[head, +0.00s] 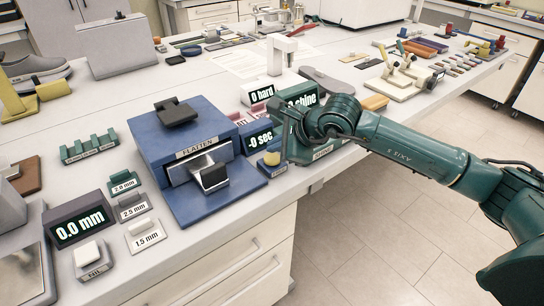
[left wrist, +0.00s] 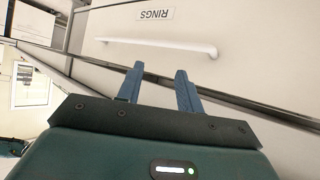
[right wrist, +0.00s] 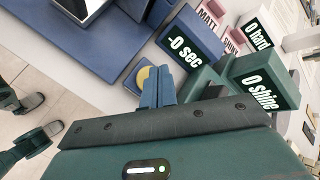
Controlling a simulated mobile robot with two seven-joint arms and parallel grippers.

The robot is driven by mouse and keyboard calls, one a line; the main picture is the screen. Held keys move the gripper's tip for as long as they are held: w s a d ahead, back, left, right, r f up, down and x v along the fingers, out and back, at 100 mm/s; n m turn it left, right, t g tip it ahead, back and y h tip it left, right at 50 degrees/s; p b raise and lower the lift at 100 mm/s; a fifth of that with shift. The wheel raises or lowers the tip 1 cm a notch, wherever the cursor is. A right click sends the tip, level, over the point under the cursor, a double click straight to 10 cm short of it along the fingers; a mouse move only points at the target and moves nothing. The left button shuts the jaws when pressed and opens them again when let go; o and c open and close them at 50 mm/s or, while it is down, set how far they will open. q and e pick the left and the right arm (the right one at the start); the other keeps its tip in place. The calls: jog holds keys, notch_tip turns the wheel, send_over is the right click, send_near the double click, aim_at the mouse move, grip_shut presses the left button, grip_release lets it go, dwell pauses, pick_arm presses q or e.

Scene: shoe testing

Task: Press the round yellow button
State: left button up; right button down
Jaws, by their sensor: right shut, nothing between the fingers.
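The round yellow button (head: 272,158) sits on a small blue base in front of the blue "0 sec" display (head: 261,138). It also shows in the right wrist view (right wrist: 143,76), partly covered by my finger. My right gripper (right wrist: 160,72) is shut and empty, its fingertips beside or over the button; I cannot tell whether they touch it. In the head view the right gripper (head: 287,140) stands just right of the button. My left gripper (left wrist: 160,68) is open and empty, facing a drawer front marked RINGS, and is outside the head view.
A blue FLATTEN press (head: 215,125) stands left of the button. The "0 shine" display (right wrist: 264,88) and "0 hard" display (head: 262,94) are close to my right gripper. Thickness tags and a "0.0 mm" display (head: 80,228) lie at the front left. The floor (head: 380,235) in front is clear.

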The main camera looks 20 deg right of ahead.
jog(key=shift+f, duration=0.1)
jog(key=shift+f+b, duration=0.35)
jog(key=shift+b, duration=0.4)
jog(key=shift+f, duration=0.15)
jog(key=shift+f+b, duration=0.35)
jog(key=shift+b, duration=0.25)
dwell(0.3)
jog(key=shift+r, duration=0.1)
jog(key=shift+r+p, duration=0.3)
jog(key=shift+r, duration=0.5)
